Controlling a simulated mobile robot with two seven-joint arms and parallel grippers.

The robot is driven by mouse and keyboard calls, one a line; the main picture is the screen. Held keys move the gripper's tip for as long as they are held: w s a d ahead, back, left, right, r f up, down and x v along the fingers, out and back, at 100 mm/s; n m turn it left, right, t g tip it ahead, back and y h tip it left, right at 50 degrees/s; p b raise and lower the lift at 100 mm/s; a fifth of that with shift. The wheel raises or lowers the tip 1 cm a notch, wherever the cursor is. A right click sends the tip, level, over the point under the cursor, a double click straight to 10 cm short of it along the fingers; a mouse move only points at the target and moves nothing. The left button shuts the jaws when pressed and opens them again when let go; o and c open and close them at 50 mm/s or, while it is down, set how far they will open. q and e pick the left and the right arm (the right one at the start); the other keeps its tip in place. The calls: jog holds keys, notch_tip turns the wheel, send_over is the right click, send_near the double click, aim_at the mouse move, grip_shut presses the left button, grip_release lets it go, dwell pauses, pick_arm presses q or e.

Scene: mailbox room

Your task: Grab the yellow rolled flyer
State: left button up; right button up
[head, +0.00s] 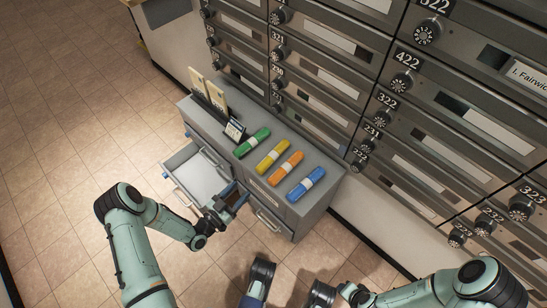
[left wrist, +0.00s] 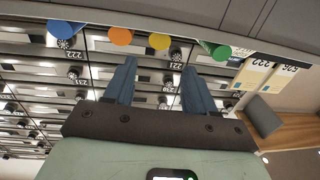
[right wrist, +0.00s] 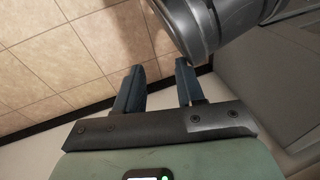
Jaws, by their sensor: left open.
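The yellow rolled flyer (head: 272,156) with a white band lies on the grey cabinet top, between the green rolled flyer (head: 252,142) and the orange rolled flyer (head: 286,168). My left gripper (head: 234,196) is open and empty in front of the cabinet, by the open drawer and apart from the flyers. In the left wrist view the yellow flyer's round end (left wrist: 159,41) shows beyond the gap between the fingers (left wrist: 158,66). My right gripper (right wrist: 160,70) is open and empty in the right wrist view, with a dark rounded part close to its fingertips.
The blue rolled flyer (head: 306,184) lies at the right end of the row. The cabinet (head: 318,207) has an open drawer (head: 196,172) at its front left. A holder with cards (head: 208,95) stands at the back left. Numbered mailboxes (head: 400,90) rise behind. Tiled floor is clear at left.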

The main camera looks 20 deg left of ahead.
aim_at(258, 171)
pick_arm(q)
jog(key=b+x, duration=0.3)
jog(key=x, duration=0.7)
jog(key=shift+d, duration=0.1)
jog(key=shift+b+x, duration=0.6)
jog(key=shift+x, duration=0.2)
pick_arm(e)
jog(key=s+d+f+g, duration=0.1)
jog(key=s+f+g, duration=0.2)
jog(key=s+f, duration=0.3)
jog(key=shift+s+m, duration=0.3)
jog(key=shift+s, duration=0.9)
pick_arm(q)
jog(key=c, duration=0.9)
jog(key=shift+o, duration=0.2)
jog(key=shift+r, duration=0.15)
pick_arm(e)
jog(key=shift+r, duration=0.1)
